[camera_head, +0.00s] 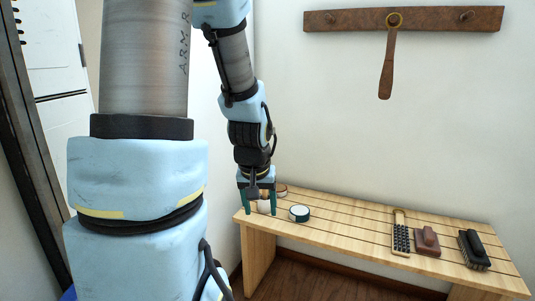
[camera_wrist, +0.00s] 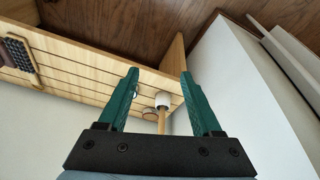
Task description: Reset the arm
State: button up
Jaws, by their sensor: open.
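My gripper (camera_head: 259,210) hangs pointing down over the left end of the wooden bench (camera_head: 345,226). Its two green fingers are spread wide, and they also show in the wrist view (camera_wrist: 160,74). A small item with a white round end (camera_wrist: 163,99) and a wooden handle shows between the fingers in the wrist view. The fingers look apart from it. In the head view it is partly hidden by the gripper, with its white part (camera_head: 263,207) low between the fingers.
A round tin with a teal rim (camera_head: 299,212) stands just right of my gripper. A comb-like brush (camera_head: 401,238), a brown brush (camera_head: 427,240) and a black brush (camera_head: 473,249) lie at the bench's right. A wall rack (camera_head: 440,18) holds a hanging wooden tool (camera_head: 388,65).

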jog(key=s+a+g, duration=0.2)
jog(key=s+a, duration=0.2)
jog(key=s, duration=0.2)
notch_tip(320, 180, up, 29)
jog(key=p, duration=2.8)
jog(key=shift+s+a+r+y+p, duration=0.2)
jog(key=shift+s+a+y+p, duration=0.1)
jog(key=shift+s+a, duration=0.15)
jog(key=shift+o, duration=0.3)
